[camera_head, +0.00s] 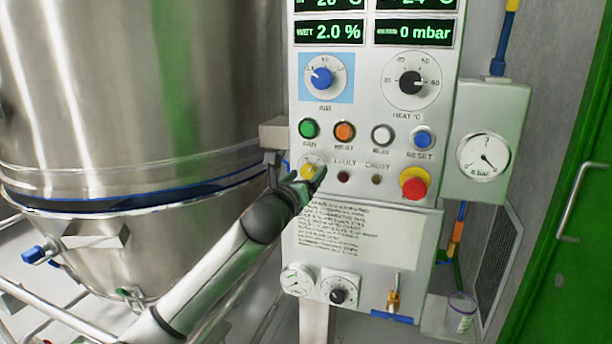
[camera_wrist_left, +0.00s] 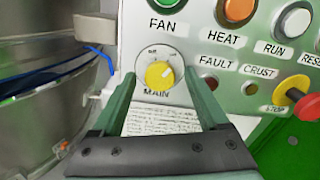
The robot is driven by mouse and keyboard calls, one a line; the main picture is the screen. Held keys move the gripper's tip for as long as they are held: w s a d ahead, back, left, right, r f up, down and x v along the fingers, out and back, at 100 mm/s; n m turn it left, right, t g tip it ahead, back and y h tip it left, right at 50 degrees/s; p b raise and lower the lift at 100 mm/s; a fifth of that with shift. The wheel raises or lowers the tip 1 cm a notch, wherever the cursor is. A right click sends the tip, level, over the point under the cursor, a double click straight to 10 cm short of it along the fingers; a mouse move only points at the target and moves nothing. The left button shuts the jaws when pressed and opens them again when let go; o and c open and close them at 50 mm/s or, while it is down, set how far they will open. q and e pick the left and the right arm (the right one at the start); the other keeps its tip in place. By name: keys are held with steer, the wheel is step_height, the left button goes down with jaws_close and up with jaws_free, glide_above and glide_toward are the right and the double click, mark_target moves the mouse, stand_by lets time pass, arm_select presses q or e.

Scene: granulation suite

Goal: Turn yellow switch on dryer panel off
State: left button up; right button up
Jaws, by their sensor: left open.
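The yellow switch (camera_wrist_left: 160,75) labelled MAIN is a round knob on a white dial on the dryer panel (camera_head: 372,235). In the wrist view its pointer mark leans to the upper right. In the head view the yellow switch (camera_head: 308,171) is partly hidden by my left gripper (camera_head: 306,178). In the wrist view my left gripper (camera_wrist_left: 163,90) is open, its two fingers either side of the knob in the picture. The gap between them looks empty, and I cannot tell whether they touch the knob. My right gripper is not in view.
Around the switch are the green FAN button (camera_head: 309,129), orange HEAT button (camera_head: 344,132), blue RESET button (camera_head: 422,138) and red stop button (camera_head: 414,186). A blue air knob (camera_head: 322,78) is above. A large steel vessel (camera_head: 130,90) stands left of the panel, a green door (camera_head: 585,180) right.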

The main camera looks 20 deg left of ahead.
arm_select(q)
steer(key=shift+w, duration=0.15)
jaws_close()
stand_by(0.6)
